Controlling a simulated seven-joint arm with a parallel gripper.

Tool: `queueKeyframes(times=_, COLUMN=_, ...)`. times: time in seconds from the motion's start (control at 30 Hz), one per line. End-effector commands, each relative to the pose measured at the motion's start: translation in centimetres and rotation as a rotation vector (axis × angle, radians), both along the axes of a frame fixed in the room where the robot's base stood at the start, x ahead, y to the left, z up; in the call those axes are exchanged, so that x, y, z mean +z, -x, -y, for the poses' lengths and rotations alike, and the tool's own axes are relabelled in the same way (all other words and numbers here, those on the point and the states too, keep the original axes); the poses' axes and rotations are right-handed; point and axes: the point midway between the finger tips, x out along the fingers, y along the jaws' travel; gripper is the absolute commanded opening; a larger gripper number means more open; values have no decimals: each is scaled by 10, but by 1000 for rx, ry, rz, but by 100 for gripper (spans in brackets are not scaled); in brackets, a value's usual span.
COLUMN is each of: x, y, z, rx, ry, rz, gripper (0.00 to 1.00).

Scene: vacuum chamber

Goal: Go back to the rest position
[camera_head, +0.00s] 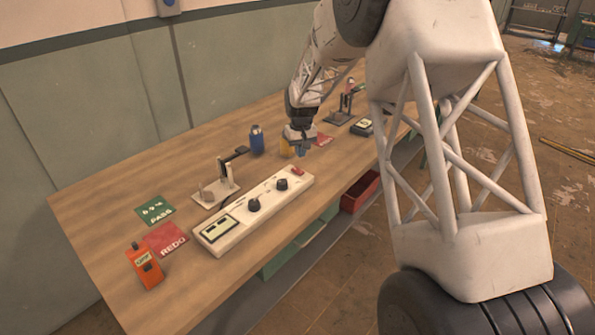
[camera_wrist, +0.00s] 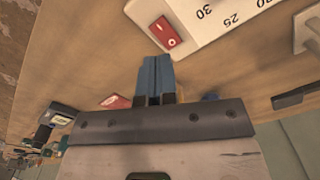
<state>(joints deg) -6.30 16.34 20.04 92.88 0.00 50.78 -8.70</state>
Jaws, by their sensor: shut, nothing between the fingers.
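My gripper (camera_head: 302,152) is at the end of my white arm, above the far part of the wooden table (camera_head: 110,205). In the wrist view its blue fingers (camera_wrist: 155,75) are together with nothing between them. A white control panel (camera_head: 250,212) with two dark knobs and a red switch (camera_head: 297,170) lies in front of my gripper. The red switch also shows in the wrist view (camera_wrist: 165,32), just beyond the fingertips and apart from them in the picture. I cannot tell the height of the fingers above the table.
A blue cylinder (camera_head: 257,139) and a stand with a dark lever (camera_head: 217,190) are left of my gripper. A green PASS card (camera_head: 155,210), a red REDO card (camera_head: 165,240) and an orange device (camera_head: 145,266) lie at the near left. A red bin (camera_head: 361,192) is below the table edge.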

Motion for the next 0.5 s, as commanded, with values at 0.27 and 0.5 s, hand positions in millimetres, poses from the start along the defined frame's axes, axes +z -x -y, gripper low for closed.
queueKeyframes(times=0.27, x=3, y=2, z=1, rx=-1, ry=-1, rz=2, gripper=0)
queueKeyframes(times=0.5, x=26, y=21, z=7, rx=-13, ry=-1, rz=13, gripper=0)
